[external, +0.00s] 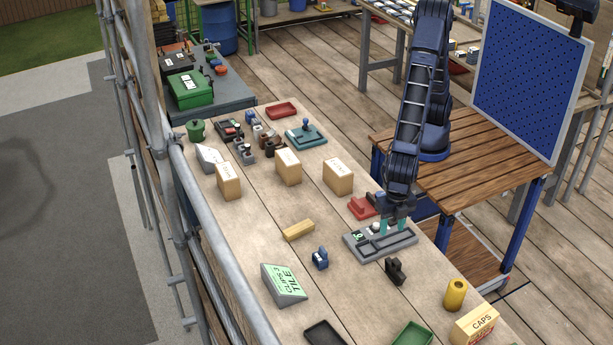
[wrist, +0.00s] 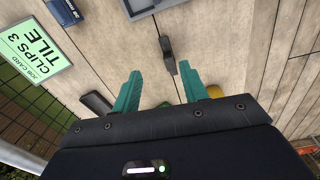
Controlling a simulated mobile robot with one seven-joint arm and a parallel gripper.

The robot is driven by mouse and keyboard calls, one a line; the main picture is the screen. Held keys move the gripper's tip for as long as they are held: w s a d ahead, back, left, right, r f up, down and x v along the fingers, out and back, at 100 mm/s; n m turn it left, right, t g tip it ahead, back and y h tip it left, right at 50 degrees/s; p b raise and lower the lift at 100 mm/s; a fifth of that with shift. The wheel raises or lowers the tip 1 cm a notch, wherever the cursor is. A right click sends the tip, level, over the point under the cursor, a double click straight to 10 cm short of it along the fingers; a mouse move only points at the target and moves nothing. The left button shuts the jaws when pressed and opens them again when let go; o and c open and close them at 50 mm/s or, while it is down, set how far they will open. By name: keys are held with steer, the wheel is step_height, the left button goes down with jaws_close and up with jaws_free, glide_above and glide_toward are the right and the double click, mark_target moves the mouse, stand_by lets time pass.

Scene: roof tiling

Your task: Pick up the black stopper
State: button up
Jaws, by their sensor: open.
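A small black block-like piece, which looks like the black stopper (external: 396,271), stands on the workbench in front of the grey tray. It also shows in the wrist view as a dark stopper (wrist: 167,54), just beyond and between my fingertips. My gripper (external: 392,225) hangs over the grey tray, pointing down, with its teal fingers apart and nothing between them. In the wrist view my gripper (wrist: 160,71) is open too. The stopper is apart from the fingers, nearer the camera than they are in the external view.
The grey tray (external: 372,249) lies under my gripper, with a red piece (external: 361,208) behind it. A yellow cylinder (external: 455,294), a CAPS box (external: 476,326) and a green tray (external: 413,335) lie nearer the front. A blue piece (external: 320,258) and job card (external: 284,283) stand left.

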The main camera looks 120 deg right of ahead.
steer(key=n, duration=0.1)
glide_above(397, 261)
steer(key=f, duration=0.4)
steer(key=shift+s+d, duration=0.1)
steer(key=shift+s, duration=0.1)
step_height(397, 261, down, 5)
steer(key=shift+f, duration=0.1)
steer(key=shift+w+f, duration=0.2)
steer(key=shift+f, duration=2.6)
steer(key=shift+c, duration=0.2)
jaws_close()
